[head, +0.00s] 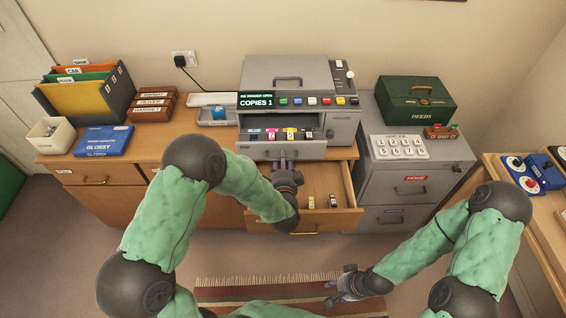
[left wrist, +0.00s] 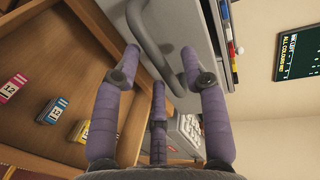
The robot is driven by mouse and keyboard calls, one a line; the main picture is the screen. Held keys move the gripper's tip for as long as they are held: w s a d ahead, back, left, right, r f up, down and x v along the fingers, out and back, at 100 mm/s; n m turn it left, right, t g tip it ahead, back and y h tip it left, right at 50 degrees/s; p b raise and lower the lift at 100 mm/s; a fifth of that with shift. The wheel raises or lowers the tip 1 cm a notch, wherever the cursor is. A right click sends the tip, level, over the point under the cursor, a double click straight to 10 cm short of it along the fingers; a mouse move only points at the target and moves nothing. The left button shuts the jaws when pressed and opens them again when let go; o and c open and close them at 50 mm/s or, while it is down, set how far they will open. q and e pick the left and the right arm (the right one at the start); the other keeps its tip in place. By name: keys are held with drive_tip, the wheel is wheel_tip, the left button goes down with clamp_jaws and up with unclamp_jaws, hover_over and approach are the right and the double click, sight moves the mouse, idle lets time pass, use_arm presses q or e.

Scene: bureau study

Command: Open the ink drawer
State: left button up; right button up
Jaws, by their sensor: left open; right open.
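The grey copier (head: 288,75) stands on the wooden desk; its screen (head: 257,101) reads "INK DRAWER OPEN" and "COPIES 1". Its ink drawer (head: 262,151) is out at the front, with coloured, numbered cartridges (head: 290,134) showing in a row. My left gripper (head: 284,166) is open just in front of the drawer's face. In the left wrist view, the open fingers (left wrist: 158,85) are near a grey bar handle (left wrist: 150,42); I cannot tell whether they touch it. My right gripper (head: 335,289) is open and empty, low over the rug.
A grey cabinet (head: 412,187) stands to the right. The floor around the rug (head: 270,293) looks clear.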

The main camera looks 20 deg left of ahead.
use_arm(q)
drive_tip(key=v, duration=1.1)
drive_tip(key=shift+s+d, duration=0.2)
drive_tip(key=shift+s, duration=0.15)
drive_tip(key=s+d+f+n+g+h, duration=0.15)
drive_tip(key=f+n+g, duration=0.25)
drive_tip(key=f, duration=0.4)
drive_tip(key=s+f+n+g+h, duration=0.2)
drive_tip(key=f+n+g+h, duration=0.15)
drive_tip(key=f, duration=0.55)
drive_tip(key=s+f+n+g+h, duration=0.1)
drive_tip(key=s+f+n+g, duration=0.2)
drive_tip(key=s, duration=0.4)
drive_tip(key=s+d+f+n+g+h, duration=0.1)
drive_tip(key=s+f+n+g+h, duration=0.1)
drive_tip(key=s+f+n+g, duration=0.2)
wheel_tip(320, 180, down, 2)
drive_tip(key=s+n, duration=0.2)
drive_tip(key=shift+s+d+f+n, duration=0.2)
drive_tip(key=shift+s+n, duration=0.15)
